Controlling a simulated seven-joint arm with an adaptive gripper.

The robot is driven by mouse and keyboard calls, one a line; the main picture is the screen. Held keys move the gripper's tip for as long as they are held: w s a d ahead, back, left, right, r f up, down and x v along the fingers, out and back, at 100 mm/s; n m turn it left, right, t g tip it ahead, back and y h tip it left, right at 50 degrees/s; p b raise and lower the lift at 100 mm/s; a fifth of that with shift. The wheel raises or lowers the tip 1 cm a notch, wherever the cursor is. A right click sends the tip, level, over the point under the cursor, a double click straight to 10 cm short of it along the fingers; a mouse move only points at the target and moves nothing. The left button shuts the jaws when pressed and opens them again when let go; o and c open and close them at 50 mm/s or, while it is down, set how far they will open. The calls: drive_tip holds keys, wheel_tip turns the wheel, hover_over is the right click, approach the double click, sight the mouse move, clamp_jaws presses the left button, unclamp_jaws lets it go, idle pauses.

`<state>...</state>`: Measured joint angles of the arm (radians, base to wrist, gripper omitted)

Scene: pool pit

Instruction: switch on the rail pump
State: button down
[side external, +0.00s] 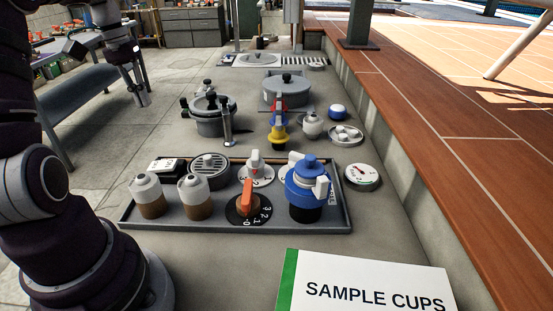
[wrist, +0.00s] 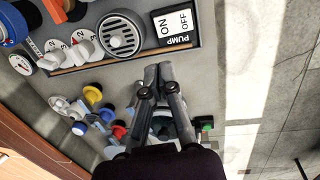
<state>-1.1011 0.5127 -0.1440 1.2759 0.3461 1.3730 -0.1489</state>
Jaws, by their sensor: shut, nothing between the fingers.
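The pump switch (wrist: 177,27) is a white and black rocker in the wrist view, lettered ON, OFF and PUMP, at the corner of a grey tray (wrist: 135,64). In the side view the switch (side external: 165,166) sits in the tray's far left corner. Which side of the rocker is pressed, I cannot tell. My gripper (wrist: 158,72) is shut and empty; its fingertips appear just below the tray edge and the switch in the wrist view. In the side view my gripper (side external: 141,98) hangs at the upper left, apart from the tray and the switch.
A round grille (side external: 209,168) is beside the switch. The tray also holds two brown-and-white jars (side external: 148,197), an orange-handled dial (side external: 246,207) and a blue-topped valve (side external: 308,186). Pots (side external: 212,122) stand behind. A SAMPLE CUPS sign (side external: 365,285) is in front.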

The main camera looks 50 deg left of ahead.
sight(166, 164)
drive_tip(key=f, duration=0.4)
drive_tip(key=w+d+f, duration=0.1)
drive_tip(key=f, duration=0.9)
drive_tip(key=shift+w+d, duration=0.2)
drive_tip(key=shift+w+d+f+g+y, duration=0.1)
drive_tip(key=shift+f+g+y, duration=0.15)
drive_tip(key=shift+g+y, duration=0.05)
drive_tip(key=shift+s+a+r, duration=0.4)
drive_tip(key=shift+s+a, duration=0.1)
drive_tip(key=shift+a, duration=0.05)
